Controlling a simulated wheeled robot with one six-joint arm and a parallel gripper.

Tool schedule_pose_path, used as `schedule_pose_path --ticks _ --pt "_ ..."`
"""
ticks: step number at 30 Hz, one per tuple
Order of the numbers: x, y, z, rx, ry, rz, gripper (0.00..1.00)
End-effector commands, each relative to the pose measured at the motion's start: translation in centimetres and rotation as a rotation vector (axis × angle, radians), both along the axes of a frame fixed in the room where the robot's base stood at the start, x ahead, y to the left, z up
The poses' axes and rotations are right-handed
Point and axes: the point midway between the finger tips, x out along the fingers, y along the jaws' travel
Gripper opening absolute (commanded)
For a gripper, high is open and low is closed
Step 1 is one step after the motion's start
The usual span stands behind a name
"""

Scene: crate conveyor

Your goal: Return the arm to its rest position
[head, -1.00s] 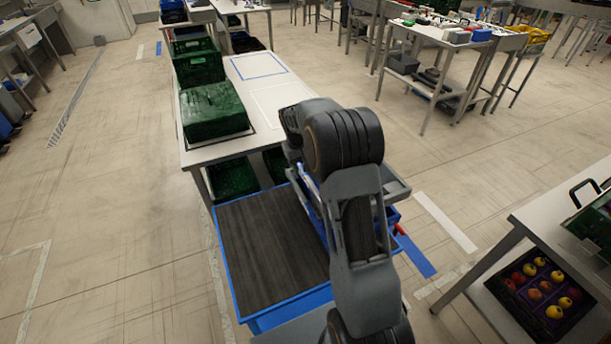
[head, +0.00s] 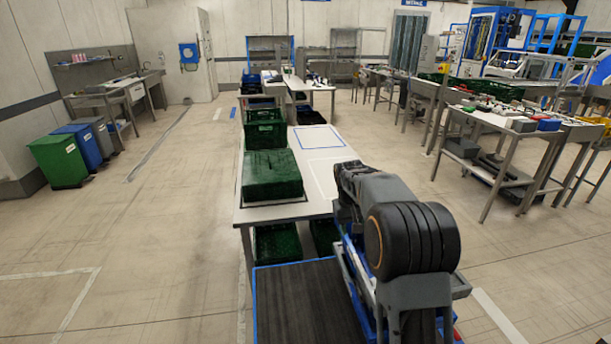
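My arm (head: 412,235) is folded up in the lower right of the head view, above the front of my base. Its dark, ribbed joint is closest to the camera. I cannot make out my gripper or its fingertips; the arm's own links may hide them. Nothing held can be seen.
A white table (head: 318,178) stands just ahead, with green crates (head: 271,175) along its left side and more crates below. A cluttered workbench (head: 497,122) stands to the right. Green and blue bins (head: 58,160) stand at the left. The floor on the left is open.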

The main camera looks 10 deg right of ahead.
Motion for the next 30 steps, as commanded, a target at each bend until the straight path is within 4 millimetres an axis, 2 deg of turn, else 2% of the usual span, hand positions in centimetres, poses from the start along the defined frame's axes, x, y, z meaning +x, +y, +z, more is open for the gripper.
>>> schedule_pose_path --ticks 2,4,7,15,21,25,30 --pt "-0.2 0.2 -0.9 0.01 -0.002 -0.009 0.5" --pt "-1.3 0.6 -2.3 0.025 0.02 -0.017 0.5" --pt "-4.0 1.5 -2.5 0.046 0.019 -0.027 0.5" --pt "-15.0 5.8 0.5 0.106 -0.087 -0.03 0.5" --pt "-21.7 7.9 1.6 0.133 -0.186 -0.013 0.5" --pt "-24.3 8.6 2.1 0.141 -0.242 0.005 0.5" --pt "-25.6 9.1 3.3 0.143 -0.308 0.026 0.5"
